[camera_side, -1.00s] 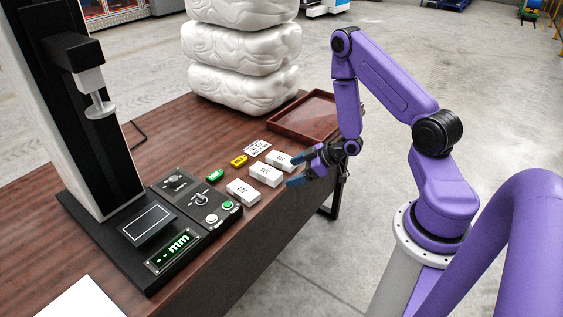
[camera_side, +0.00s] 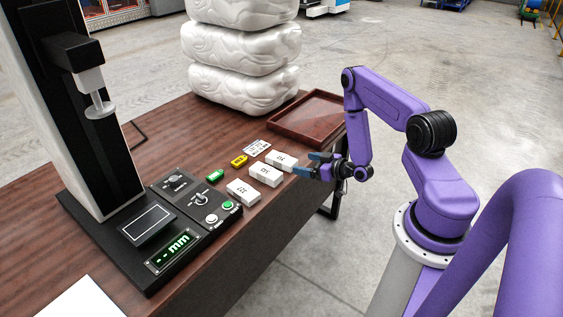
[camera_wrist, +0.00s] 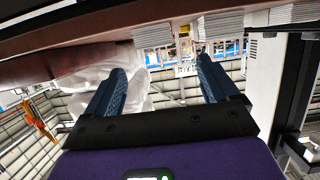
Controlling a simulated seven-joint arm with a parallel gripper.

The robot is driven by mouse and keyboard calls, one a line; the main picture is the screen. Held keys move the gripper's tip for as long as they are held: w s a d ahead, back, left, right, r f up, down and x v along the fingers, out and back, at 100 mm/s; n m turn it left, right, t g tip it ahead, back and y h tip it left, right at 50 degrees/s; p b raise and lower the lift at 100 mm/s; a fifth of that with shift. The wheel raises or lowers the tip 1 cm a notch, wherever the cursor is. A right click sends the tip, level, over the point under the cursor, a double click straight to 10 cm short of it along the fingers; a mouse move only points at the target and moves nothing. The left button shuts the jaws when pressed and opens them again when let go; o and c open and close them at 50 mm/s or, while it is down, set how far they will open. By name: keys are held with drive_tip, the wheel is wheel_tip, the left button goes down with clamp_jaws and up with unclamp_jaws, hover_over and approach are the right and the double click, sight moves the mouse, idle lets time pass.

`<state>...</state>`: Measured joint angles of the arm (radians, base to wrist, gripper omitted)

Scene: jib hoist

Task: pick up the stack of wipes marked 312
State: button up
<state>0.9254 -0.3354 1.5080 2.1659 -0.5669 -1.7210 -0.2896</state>
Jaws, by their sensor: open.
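Three small white stacks of wipes lie in a row along the table's front edge: a near one (camera_side: 243,191), a middle one (camera_side: 266,174) and a far one (camera_side: 283,160). Each has a dark mark on top, too small for me to read surely, so I cannot tell which is 312. My gripper (camera_side: 305,163) is open and empty, just right of the far stack, with its blue fingers pointing toward it. In the wrist view my open fingers (camera_wrist: 160,66) point toward a white stack (camera_wrist: 153,34) at the top; other stacks (camera_wrist: 222,24) sit to its right.
A reddish-brown tray (camera_side: 277,133) is at the table's far right. A control panel (camera_side: 205,203) and black column stand left. Large white wrapped bundles (camera_side: 243,50) rise behind.

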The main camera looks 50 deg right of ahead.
sight(282, 158)
drive_tip(key=x, duration=0.4)
drive_tip(key=shift+w, duration=0.4)
drive_tip(key=shift+d+x, duration=0.2)
drive_tip(key=shift+x, duration=2.55)
drive_tip(key=shift+r, duration=0.1)
drive_tip(key=shift+c, duration=0.3)
drive_tip(key=c, duration=1.1)
